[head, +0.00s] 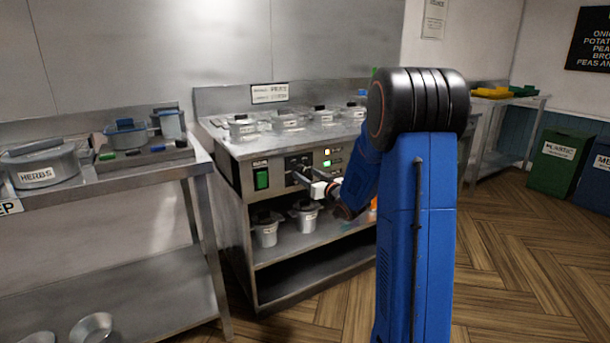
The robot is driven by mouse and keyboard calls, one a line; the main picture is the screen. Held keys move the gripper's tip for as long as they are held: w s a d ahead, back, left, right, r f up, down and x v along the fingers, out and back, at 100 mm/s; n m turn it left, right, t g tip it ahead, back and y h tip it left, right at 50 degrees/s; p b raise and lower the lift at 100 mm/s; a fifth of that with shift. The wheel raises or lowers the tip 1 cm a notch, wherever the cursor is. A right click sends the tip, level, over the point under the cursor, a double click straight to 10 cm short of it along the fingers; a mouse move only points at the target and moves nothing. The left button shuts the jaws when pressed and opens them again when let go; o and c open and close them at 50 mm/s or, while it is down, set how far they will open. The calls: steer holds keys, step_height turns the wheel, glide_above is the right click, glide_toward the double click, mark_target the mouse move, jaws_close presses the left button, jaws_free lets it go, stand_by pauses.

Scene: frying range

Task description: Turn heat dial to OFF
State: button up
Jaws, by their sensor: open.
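The steel frying range (232,150) stands in the middle of the head view. Its front control panel has a dark section (291,166) where the heat dial sits. The dial is small and partly covered by my gripper, so its setting cannot be read. My gripper (303,179) is open, with its fingers at the front of this dark section. I cannot tell whether the fingers touch the dial or stand around it. A green switch (261,179) is left of the gripper, and small lit indicators (327,153) are to its right.
Several lidded pots stand on the range top, and two pots (305,216) stand on the shelf below. A steel table (110,181) with a HERBS pot (42,163) is at the left. My blue arm hides the range's right part. Wooden floor (510,260) is clear at the right.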

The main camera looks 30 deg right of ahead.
steer(key=shift+w+a, duration=0.1)
steer(key=shift+w, duration=0.9)
steer(key=c, duration=1)
steer(key=shift+c, duration=0.2)
